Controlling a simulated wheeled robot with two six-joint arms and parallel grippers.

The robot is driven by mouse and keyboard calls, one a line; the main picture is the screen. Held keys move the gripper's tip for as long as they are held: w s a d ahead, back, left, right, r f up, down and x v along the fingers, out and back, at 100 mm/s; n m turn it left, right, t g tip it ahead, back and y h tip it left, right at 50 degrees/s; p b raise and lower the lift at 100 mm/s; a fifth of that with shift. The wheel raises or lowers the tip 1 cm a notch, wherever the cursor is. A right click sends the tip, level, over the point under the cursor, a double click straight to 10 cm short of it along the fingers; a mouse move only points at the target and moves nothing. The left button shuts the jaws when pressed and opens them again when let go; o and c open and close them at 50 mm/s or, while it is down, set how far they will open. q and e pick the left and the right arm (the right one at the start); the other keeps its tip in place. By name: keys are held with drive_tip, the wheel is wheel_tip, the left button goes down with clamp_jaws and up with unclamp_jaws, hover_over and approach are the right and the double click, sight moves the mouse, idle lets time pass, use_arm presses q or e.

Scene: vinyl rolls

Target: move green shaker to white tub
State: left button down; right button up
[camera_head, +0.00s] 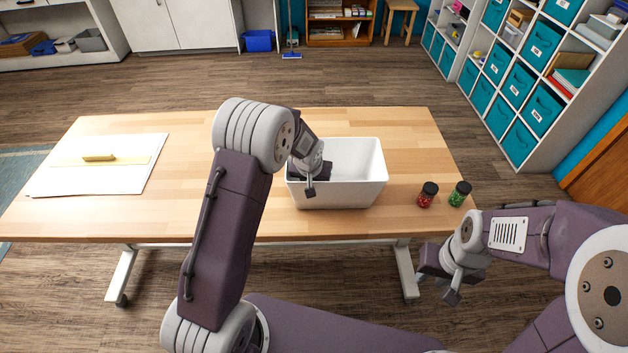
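The green shaker (460,194), a small clear jar with a black lid and green contents, stands upright near the table's right edge. The white tub (338,195) is a rectangular open container to its left, on the table.
A red shaker (427,195) with a black lid stands close to the left of the green one. The wooden table (420,130) is clear behind and right of the tub.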

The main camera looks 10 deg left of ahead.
use_arm(q)
drive_tip(key=shift+f, duration=0.15)
idle(0.3)
drive_tip(key=c, duration=0.7)
unclamp_jaws()
drive_tip(key=o, duration=0.7)
drive_tip(key=shift+p+v, duration=2.4)
drive_tip(key=shift+v, duration=2.15)
